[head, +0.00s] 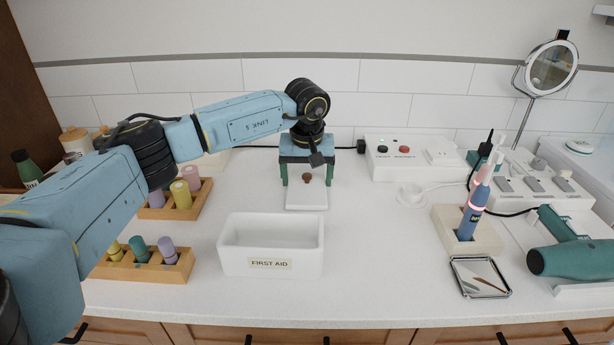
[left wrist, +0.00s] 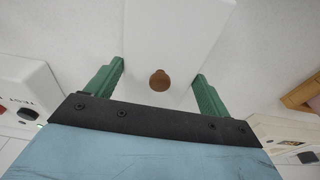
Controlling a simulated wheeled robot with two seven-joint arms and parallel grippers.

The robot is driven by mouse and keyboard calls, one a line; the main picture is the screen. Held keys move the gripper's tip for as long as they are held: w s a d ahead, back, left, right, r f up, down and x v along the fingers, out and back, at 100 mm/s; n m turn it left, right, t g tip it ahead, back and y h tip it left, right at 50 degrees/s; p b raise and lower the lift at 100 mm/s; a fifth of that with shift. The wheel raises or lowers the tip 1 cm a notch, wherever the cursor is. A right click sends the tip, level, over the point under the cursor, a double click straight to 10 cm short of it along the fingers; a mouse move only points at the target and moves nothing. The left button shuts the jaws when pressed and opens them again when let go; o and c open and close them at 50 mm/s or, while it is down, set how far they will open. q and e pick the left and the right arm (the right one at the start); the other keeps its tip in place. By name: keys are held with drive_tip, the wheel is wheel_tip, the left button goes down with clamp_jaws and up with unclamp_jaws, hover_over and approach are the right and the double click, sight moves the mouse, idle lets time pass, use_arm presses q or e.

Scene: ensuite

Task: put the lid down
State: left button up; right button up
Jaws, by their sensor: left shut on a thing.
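The lid (head: 306,199) is a flat white rectangle with a brown knob, behind and to the right of the open white FIRST AID box (head: 270,264). My left gripper (head: 309,183) points down over it, its green fingers on either side. The left wrist view shows the lid (left wrist: 175,40) between the fingers (left wrist: 158,82), with the knob (left wrist: 159,80) midway and clear of both. The gripper is shut on the lid across its width. Whether the lid touches the counter is hard to tell. My right gripper is not in view.
Wooden racks with coloured bottles (head: 140,262) stand left of the box. A white unit with buttons (head: 405,152) is at the back. A toothbrush in a stand (head: 468,235), small tray (head: 480,277) and green hair dryer (head: 570,260) are on the right. The counter's middle right (head: 375,250) is clear.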

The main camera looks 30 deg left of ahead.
sight(307, 187)
use_arm(q)
drive_tip(key=shift+f, duration=0.15)
drive_tip(key=o, duration=0.9)
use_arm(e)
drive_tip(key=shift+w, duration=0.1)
use_arm(q)
drive_tip(key=shift+r, duration=0.3)
wheel_tip(307, 187, up, 12)
drive_tip(key=s+d+p, duration=0.1)
drive_tip(key=p, duration=0.1)
drive_tip(key=shift+s+f+p, duration=0.2)
drive_tip(key=shift+s+p, duration=0.05)
drive_tip(key=shift+p, duration=0.1)
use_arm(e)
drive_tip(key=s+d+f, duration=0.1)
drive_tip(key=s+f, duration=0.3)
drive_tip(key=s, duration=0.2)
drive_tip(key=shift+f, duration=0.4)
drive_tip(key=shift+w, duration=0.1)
use_arm(q)
drive_tip(key=shift+r, duration=0.1)
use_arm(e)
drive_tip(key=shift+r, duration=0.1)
